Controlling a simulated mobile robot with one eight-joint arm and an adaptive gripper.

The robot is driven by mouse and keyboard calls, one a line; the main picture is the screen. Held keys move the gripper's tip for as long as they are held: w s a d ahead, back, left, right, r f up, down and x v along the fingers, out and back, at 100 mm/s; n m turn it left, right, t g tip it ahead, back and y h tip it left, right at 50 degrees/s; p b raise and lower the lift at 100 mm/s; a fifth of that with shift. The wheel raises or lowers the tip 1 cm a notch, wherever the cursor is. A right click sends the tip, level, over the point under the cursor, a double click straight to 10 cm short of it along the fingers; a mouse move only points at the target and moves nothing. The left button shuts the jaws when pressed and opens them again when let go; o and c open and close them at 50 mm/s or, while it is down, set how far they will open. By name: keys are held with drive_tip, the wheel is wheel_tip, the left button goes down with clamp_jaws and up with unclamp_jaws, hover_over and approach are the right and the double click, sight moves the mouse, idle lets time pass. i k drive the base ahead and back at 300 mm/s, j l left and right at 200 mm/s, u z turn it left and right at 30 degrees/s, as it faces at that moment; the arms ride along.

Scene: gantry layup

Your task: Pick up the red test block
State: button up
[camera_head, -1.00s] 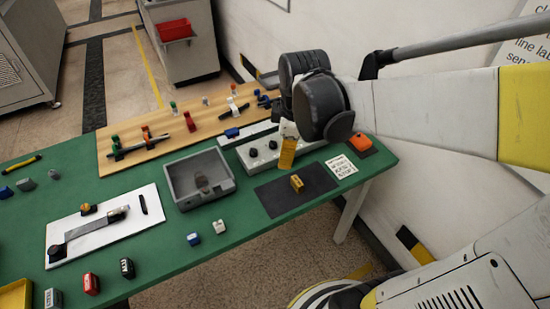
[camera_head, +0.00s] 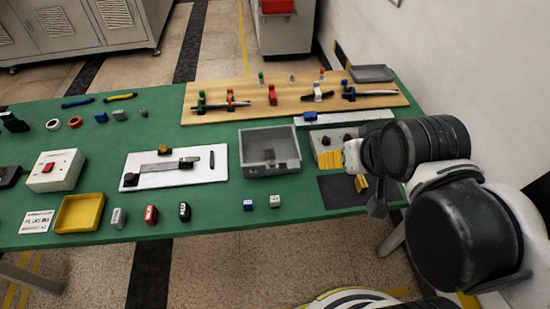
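A small red block (camera_head: 151,215) with pale markings on its front stands near the front edge of the green table (camera_head: 215,222). It sits between a grey block (camera_head: 118,217) and a black block (camera_head: 184,211). My gripper (camera_head: 377,206) is at the right end of the table, above the dark mat, far to the right of the red block and apart from it. Its fingers are dark and partly hidden by my arm, so I cannot tell whether they are open or shut.
A yellow tray (camera_head: 59,226) lies left of the blocks. Behind them are a white plate (camera_head: 205,178) with a lever and a grey bin (camera_head: 245,165). A wooden board (camera_head: 240,118) with clamps stands at the back. Small blue (camera_head: 248,205) and white (camera_head: 275,201) blocks lie right of the black one.

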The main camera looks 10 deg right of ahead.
sight(151, 213)
drive_tip(key=u, duration=1.65)
